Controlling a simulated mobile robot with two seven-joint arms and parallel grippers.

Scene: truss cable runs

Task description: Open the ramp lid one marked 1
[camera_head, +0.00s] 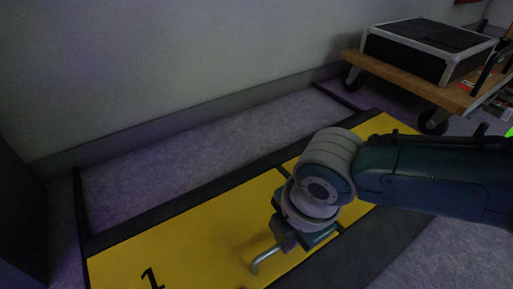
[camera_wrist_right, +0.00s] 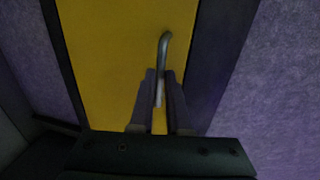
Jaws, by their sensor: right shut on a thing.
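The yellow ramp lid marked 1 (camera_head: 190,232) lies flat in its dark frame on the floor, with the black numeral near its lower left. It also fills the middle of the right wrist view (camera_wrist_right: 100,50). A grey bar handle (camera_head: 264,260) stands on the lid near its right end. My right gripper (camera_wrist_right: 160,76) is shut on the handle (camera_wrist_right: 165,42), with a finger on either side of it. In the head view my right gripper (camera_head: 283,243) reaches down from the right and hides part of the handle. My left gripper is not in view.
A second yellow panel (camera_head: 378,127) continues beyond a dark seam, partly behind my right arm. A wooden cart (camera_head: 410,78) with a black case (camera_head: 425,45) stands at the back right. A wall runs along the back. Carpet (camera_head: 230,145) between wall and ramp is clear.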

